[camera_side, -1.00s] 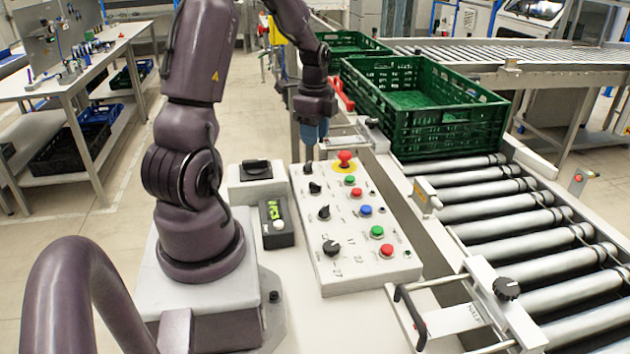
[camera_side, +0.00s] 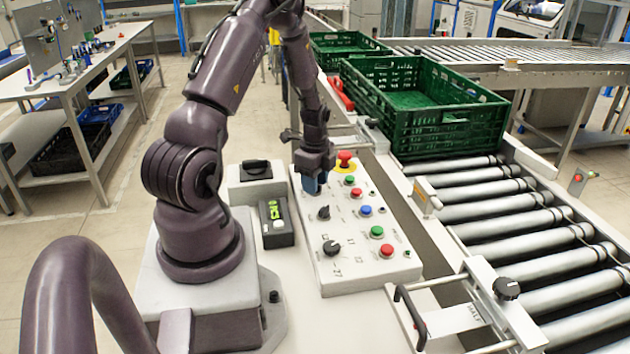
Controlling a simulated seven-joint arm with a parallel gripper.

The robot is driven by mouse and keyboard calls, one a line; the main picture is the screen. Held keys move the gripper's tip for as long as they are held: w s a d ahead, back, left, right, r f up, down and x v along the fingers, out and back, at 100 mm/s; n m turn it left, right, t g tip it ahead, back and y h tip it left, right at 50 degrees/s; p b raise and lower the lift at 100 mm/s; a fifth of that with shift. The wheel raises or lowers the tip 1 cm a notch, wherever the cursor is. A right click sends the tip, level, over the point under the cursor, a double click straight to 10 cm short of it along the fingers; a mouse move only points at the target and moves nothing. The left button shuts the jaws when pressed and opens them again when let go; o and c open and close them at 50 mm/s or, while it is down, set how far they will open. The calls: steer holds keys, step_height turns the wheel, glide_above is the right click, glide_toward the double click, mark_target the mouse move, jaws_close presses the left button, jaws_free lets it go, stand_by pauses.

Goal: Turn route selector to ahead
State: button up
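The white control panel (camera_side: 340,280) lies on the bench beside my arm's base. A black knob (camera_side: 323,212) stands at its left middle, and a larger black knob (camera_side: 331,247) stands near its front. The labels are too small to read, so I cannot tell which knob is the route selector. My gripper (camera_side: 312,187) points down at the panel's upper left, with its blue fingers low over the spot of a small black knob. The gripper hides that knob and another behind it. I cannot tell whether the fingers touch or grip anything.
A red emergency button (camera_side: 345,157) stands close to the right of my gripper. Several coloured push buttons, including a blue one (camera_side: 365,210), line the panel's right side. A black switch box (camera_side: 256,170) sits to the left. A green crate (camera_side: 430,115) stands on the roller conveyor (camera_side: 520,225).

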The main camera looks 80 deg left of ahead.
jaws_close()
